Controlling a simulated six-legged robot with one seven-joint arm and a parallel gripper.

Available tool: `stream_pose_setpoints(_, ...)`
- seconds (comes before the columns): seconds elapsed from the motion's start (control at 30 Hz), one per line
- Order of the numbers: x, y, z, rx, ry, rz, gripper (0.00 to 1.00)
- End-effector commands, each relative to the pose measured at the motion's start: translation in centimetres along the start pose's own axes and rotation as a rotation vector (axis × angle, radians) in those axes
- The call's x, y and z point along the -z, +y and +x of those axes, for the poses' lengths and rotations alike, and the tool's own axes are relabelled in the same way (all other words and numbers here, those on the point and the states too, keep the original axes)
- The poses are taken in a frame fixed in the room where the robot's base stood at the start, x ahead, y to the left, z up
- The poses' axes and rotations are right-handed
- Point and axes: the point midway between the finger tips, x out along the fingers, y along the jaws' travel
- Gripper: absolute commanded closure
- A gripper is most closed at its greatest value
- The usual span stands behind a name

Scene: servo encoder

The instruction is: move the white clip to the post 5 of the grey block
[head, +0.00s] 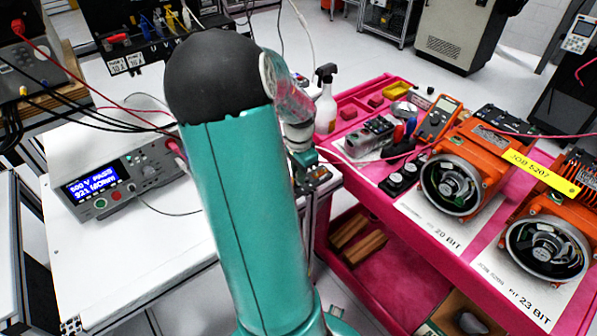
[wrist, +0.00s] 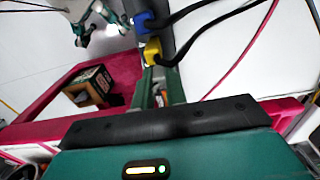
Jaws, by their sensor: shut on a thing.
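My gripper (wrist: 158,95) reaches down at the seam between the white bench and the pink cart. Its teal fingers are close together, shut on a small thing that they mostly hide. It is probably the white clip, but its colour does not show. A long grey block (wrist: 183,32) lies just beyond the fingertips. A blue clip (wrist: 146,21) and a yellow clip (wrist: 152,50) on black leads sit along its left side. In the head view my gripper (head: 318,178) is small, and my arm hides much around it. Post numbers cannot be read.
The white bench (head: 150,255) carries a meter with a lit display (head: 100,186). The pink cart (head: 385,185) holds orange motors (head: 490,155), a multimeter (head: 440,117) and a spray bottle (head: 326,108). A thin red lead (wrist: 240,55) crosses beside the block. A box (wrist: 90,85) lies low in the cart.

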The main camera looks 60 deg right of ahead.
Motion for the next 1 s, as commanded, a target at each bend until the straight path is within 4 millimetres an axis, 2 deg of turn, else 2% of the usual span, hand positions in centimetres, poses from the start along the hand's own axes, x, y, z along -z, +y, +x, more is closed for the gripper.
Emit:
stream_pose_setpoints(0.27, 0.00, 0.00, 0.20, 0.000, 0.000, 0.000, 1.00)
stream_pose_setpoints(0.3, 0.00, 0.01, 0.21, 0.000, 0.000, 0.000, 0.80)
stream_pose_setpoints(0.4, -0.01, 0.01, 0.21, 0.000, 0.000, 0.000, 0.61)
stream_pose_setpoints(0.83, -0.01, 0.00, 0.15, 0.000, 0.000, 0.000, 0.61)
stream_pose_setpoints(1.0, -0.04, -0.06, -0.75, 0.001, 0.000, -0.002, 0.61)
